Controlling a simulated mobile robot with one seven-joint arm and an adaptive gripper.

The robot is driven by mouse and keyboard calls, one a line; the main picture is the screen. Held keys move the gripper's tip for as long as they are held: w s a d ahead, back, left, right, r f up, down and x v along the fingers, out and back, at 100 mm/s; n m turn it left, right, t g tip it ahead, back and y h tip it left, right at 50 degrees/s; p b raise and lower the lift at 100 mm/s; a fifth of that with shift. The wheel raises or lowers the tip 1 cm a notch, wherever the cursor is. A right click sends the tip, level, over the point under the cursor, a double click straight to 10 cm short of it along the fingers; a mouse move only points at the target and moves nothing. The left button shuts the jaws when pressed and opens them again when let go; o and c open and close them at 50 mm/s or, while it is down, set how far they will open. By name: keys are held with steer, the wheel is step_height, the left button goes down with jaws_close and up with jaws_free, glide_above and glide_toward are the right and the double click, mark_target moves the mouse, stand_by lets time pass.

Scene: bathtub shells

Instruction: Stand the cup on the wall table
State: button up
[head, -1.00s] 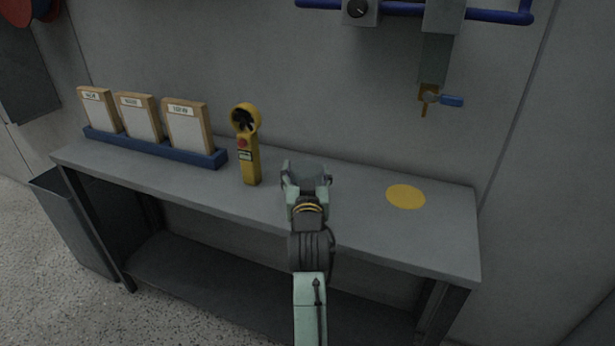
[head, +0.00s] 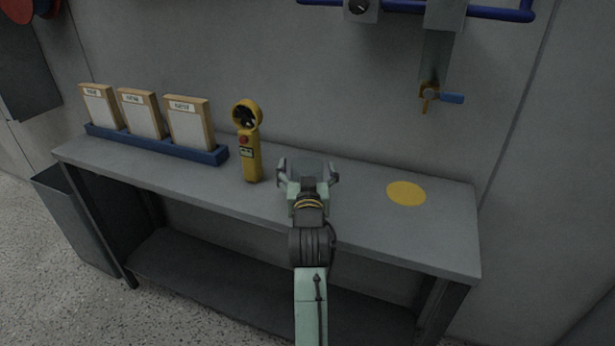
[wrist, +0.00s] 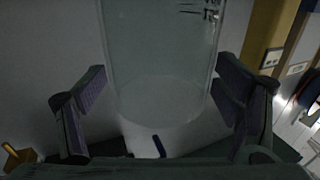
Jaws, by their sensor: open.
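The cup (wrist: 165,60) is a clear, see-through vessel. In the wrist view it lies between my two spread fingers, with gaps showing on both sides. In the head view it is a faint grey shape (head: 308,167) at the wall table (head: 360,215), mostly hidden by my gripper (head: 309,173). My gripper is open around the cup, over the middle of the table top. The cup's foot is hidden in the head view, so its contact with the table is not plain.
A yellow handheld meter (head: 249,145) stands just left of my gripper. A blue rack (head: 160,146) with several boards is farther left. A flat yellow disc (head: 406,193) marks the table on the right. A valve with a blue handle (head: 449,98) hangs on the wall above.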

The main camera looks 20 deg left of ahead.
steer(key=b+v, duration=0.2)
steer(key=v, duration=0.6)
steer(key=shift+s+d+f, duration=0.1)
steer(key=shift+s, duration=0.1)
steer(key=shift+p+v, duration=1.8)
steer(key=shift+p, duration=2.2)
